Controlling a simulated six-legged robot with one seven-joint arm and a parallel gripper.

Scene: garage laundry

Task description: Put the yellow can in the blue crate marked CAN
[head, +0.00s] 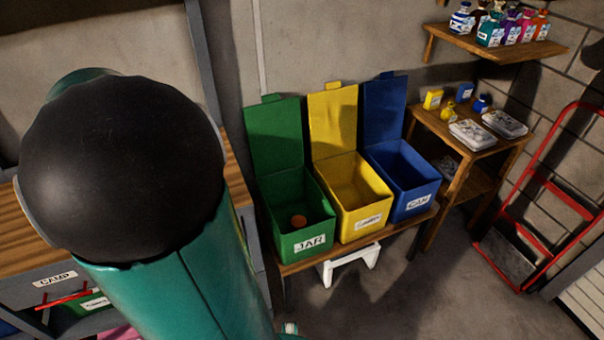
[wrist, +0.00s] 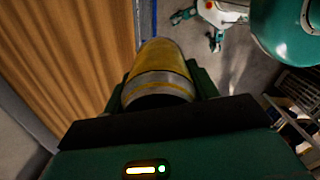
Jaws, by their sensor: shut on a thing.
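The yellow can (wrist: 160,65) shows in the wrist view, with a silver-grey band at its near end. My gripper (wrist: 162,88) is shut on the can, with a green finger on either side of it. In the head view my own arm covers the left part, and neither the can nor the gripper shows there. The blue crate marked CAN (head: 415,204) stands open at the right end of a row of three crates, its lid raised at the back. What I see of its inside looks empty.
The yellow crate (head: 366,229) and the green crate marked JAR (head: 304,243) stand left of the blue one on a low bench; the green one holds a round orange-brown thing. A small wooden table (head: 473,150) and a red hand truck (head: 541,184) are at the right.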

